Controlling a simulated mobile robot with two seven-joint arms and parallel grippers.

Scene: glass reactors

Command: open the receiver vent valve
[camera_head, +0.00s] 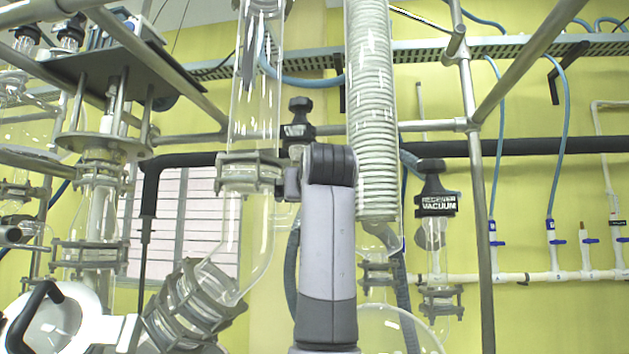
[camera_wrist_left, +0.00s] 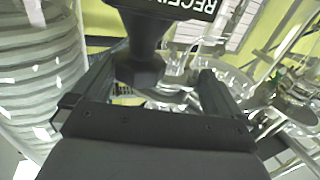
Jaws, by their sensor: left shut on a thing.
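A black valve with a knob (camera_head: 300,104) and a dark label plate (camera_head: 297,131) stands just behind my arm in the head view. Its lettering cannot be read there. In the left wrist view, a plate reading "RECEI…" (camera_wrist_left: 185,8) appears upside down, cut off by the frame edge. The black knob (camera_wrist_left: 140,70) below it sits between the fingers of my left gripper (camera_wrist_left: 146,88), which is shut on it. In the head view my arm hides most of this gripper. My right gripper is in neither view.
A similar black valve marked "RECEIVER VACUUM" (camera_head: 436,202) stands to the right. A coiled glass condenser (camera_head: 371,120) rises close beside my arm. Glass tubing (camera_head: 232,240) is at left. Metal frame bars (camera_head: 476,170) cross the space.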

